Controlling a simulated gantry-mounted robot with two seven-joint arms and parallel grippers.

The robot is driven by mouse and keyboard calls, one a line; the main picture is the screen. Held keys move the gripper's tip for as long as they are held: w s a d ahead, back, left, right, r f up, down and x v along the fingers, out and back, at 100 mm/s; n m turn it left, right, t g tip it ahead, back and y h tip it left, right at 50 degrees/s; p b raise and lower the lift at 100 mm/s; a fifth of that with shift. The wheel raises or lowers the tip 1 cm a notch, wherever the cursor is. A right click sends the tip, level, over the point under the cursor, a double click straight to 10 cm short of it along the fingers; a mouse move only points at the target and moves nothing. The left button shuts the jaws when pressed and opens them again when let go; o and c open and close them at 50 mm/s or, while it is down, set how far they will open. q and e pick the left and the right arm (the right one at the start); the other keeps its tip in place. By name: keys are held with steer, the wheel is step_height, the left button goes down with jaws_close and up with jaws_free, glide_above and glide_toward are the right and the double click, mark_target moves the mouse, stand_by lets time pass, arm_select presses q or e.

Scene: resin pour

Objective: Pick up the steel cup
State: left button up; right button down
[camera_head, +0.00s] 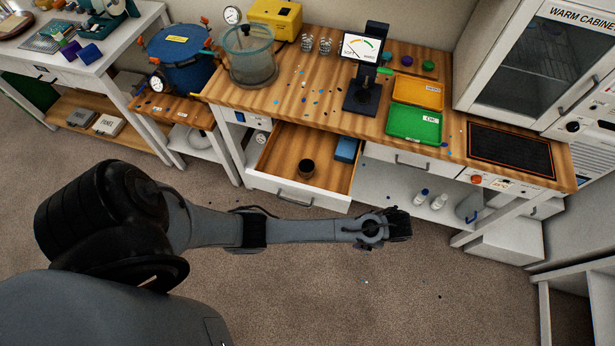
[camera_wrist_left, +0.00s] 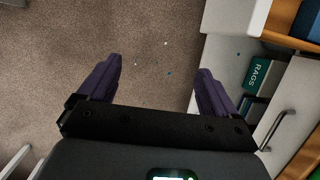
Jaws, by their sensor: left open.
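A small dark cylindrical cup (camera_head: 306,168) stands in the open drawer (camera_head: 275,152) under the bench. It could be the steel cup, but its metal cannot be told for sure. My left gripper (camera_head: 403,223) is in front of the bench, to the right of and nearer than the drawer, apart from the cup. In the left wrist view its two purple fingers are spread wide with nothing between them (camera_wrist_left: 158,85); carpet lies below. No cup shows in that view. My right gripper is not in view.
A blue box (camera_head: 346,149) lies in the drawer's right side. Bottles (camera_head: 421,196) stand on the lower shelf. Open carpet lies in front.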

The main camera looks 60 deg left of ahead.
mark_target(300, 166)
arm_select(q)
steer(key=w+a+f+m+g+y+b, duration=0.1)
steer(key=w+a+f+y+b, duration=0.25)
steer(key=w+a, duration=0.25)
steer(key=w+a+r+g+b, duration=0.1)
steer(key=a, duration=0.3)
steer(key=w+a+r+g+y+b, duration=0.1)
steer(key=a+g+b, duration=0.1)
steer(key=a, duration=0.3)
steer(key=w+a+r+g+y+b, duration=0.1)
steer(key=a+b, duration=0.1)
steer(key=a, duration=0.3)
steer(key=shift+w+r+n+g+y, duration=0.2)
steer(key=shift+w+n+g+y, duration=0.1)
steer(key=shift+g, duration=0.1)
steer(key=s+a, duration=0.1)
steer(key=s+a+g, duration=0.1)
steer(key=s, duration=0.1)
steer(key=s+a+g, duration=0.1)
steer(key=a, duration=0.1)
steer(key=shift+s+f+n+b, duration=0.3)
steer(key=shift+s+f+b, duration=0.1)
steer(key=shift+g, duration=0.3)
steer(key=p+x, duration=0.1)
steer(key=x, duration=0.3)
steer(key=shift+s+a, duration=0.2)
steer(key=shift+p+x, duration=0.6)
steer(key=shift+x, duration=2.45)
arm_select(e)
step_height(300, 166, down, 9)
